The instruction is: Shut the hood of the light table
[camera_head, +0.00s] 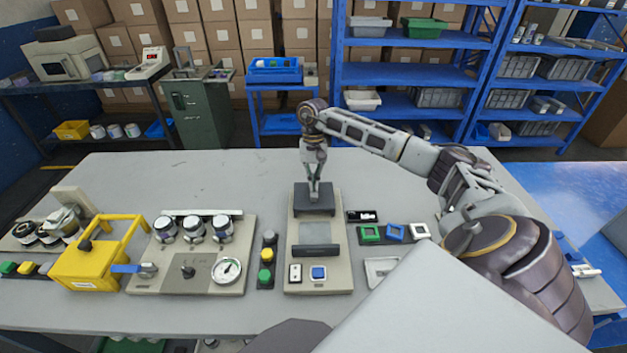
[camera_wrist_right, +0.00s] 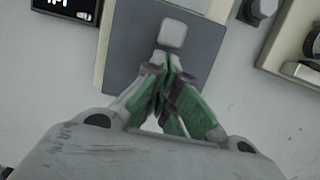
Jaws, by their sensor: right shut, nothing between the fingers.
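The light table is a beige device (camera_head: 344,275) in the middle of the bench, with a pale grey panel (camera_head: 313,233) and a dark bar (camera_head: 316,251) in front of it. A dark grey block (camera_head: 303,208), which looks like the hood, sits at its far end, leaving the pale panel uncovered. In the right wrist view it is a dark grey plate (camera_wrist_right: 203,52) with a pale square knob (camera_wrist_right: 173,34). My right gripper (camera_head: 314,197) points down at this block, shut and empty. Its green-padded fingertips (camera_wrist_right: 170,75) are beside the knob; I cannot tell whether they touch. My left gripper is out of view.
A small black display (camera_head: 362,216) and a row of green, blue and white square buttons (camera_head: 395,233) stand right of the light table. A button strip (camera_head: 267,262) and a panel with a gauge (camera_head: 228,270) stand left. The bench's back (camera_head: 220,178) is clear.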

